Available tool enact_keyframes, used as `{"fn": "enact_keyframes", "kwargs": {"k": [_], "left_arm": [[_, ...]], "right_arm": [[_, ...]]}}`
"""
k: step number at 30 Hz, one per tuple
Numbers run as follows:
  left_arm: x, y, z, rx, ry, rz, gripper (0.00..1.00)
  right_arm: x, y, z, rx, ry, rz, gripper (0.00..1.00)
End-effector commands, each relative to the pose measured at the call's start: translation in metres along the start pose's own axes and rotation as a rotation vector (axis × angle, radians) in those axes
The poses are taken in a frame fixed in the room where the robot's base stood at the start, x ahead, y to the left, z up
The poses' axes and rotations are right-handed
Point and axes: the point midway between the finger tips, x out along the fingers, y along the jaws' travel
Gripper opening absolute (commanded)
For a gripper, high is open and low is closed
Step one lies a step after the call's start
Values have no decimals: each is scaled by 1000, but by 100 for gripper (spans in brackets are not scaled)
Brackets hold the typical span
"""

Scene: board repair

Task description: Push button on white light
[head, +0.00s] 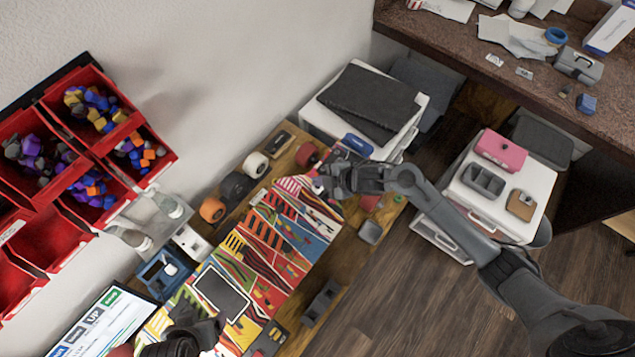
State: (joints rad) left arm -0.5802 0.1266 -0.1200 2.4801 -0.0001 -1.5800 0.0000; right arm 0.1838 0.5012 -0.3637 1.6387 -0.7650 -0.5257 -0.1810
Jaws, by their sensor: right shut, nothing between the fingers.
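A small white block-shaped item (191,243) lies at the left edge of the wooden bench and may be the white light; I cannot make out a button on it. My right gripper (325,182) is shut and empty, over the far end of the colourful skateboard deck (262,262), well to the right of the white item. My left gripper (195,335) shows only as a dark shape over the near end of the deck at the bottom edge; its fingers are not clear.
Red bins (100,120) with coloured parts hang on the left wall. Two pale fixtures on a bracket (155,215) stand out below them. Wheels (212,210) and a blue tray (163,275) line the bench's left side. White drawer units (500,195) stand at the right.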

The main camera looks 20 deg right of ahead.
Motion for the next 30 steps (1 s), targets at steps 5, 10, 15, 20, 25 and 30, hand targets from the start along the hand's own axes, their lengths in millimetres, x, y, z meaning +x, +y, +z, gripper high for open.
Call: {"fn": "enact_keyframes", "kwargs": {"k": [5,10,15,20,25,30], "left_arm": [[0,1,0,-6,1,4,76],[-1,3,-1,-11,2,9,76],[-9,2,-4,-12,2,9,76],[-23,2,-8,-10,1,8,76],[-39,0,-13,-5,1,4,76],[-52,-2,-17,0,0,0,76]], "right_arm": [[0,0,0,0,0,0,0],[-1,1,-1,0,0,0,0],[-7,5,-5,0,0,0,0],[-18,13,-13,-1,0,1,0],[-30,22,-22,-1,0,1,0],[-40,29,-29,0,0,1,0]]}}
